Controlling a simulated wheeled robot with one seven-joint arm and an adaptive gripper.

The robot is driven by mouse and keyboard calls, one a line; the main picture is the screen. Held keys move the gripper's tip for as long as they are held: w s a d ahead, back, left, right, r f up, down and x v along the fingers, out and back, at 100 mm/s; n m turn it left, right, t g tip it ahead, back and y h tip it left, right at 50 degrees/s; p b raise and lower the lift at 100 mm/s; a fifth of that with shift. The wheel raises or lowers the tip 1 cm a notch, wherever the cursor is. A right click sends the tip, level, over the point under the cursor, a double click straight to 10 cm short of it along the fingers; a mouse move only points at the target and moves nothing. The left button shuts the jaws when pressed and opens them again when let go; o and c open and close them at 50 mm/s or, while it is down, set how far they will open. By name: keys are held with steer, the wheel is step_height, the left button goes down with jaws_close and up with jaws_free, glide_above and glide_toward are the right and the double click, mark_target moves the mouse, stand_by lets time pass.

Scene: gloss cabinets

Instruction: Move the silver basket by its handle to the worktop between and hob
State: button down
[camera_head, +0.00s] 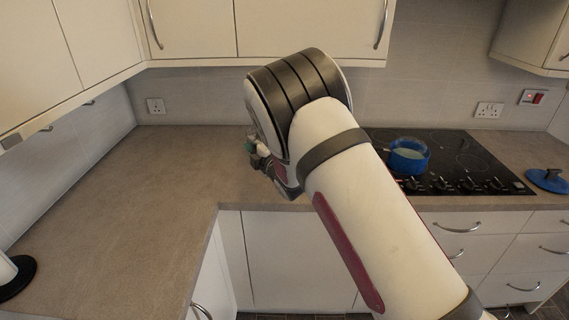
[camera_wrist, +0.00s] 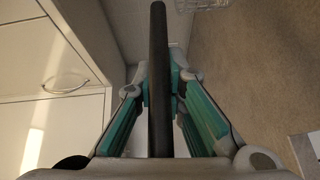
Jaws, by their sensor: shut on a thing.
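My gripper (camera_wrist: 160,78), with teal fingers, is shut on a long dark bar (camera_wrist: 158,45) in the wrist view. The bar looks like a handle and runs between the fingers. A clear or silvery wire-like piece (camera_wrist: 203,4), perhaps part of the silver basket, is cut off at the top edge. I cannot tell whether it joins the bar. In the head view my arm hides most of the gripper, and no basket can be made out. The black hob (camera_head: 452,158) is right of my arm. The worktop (camera_head: 150,190) spreads to the left.
A blue pan (camera_head: 408,157) stands on the hob. A blue lid (camera_head: 546,179) lies right of it. A dark round base with a white object (camera_head: 12,275) is at the left edge. Wall cabinets (camera_head: 300,28) hang above; drawers (camera_head: 465,235) are below. The left worktop is largely clear.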

step_height(320, 180, down, 8)
steer(key=shift+p, duration=0.3)
steer(key=shift+f, duration=0.2)
steer(key=c, duration=1.7)
jaws_free()
steer(key=shift+o, duration=0.2)
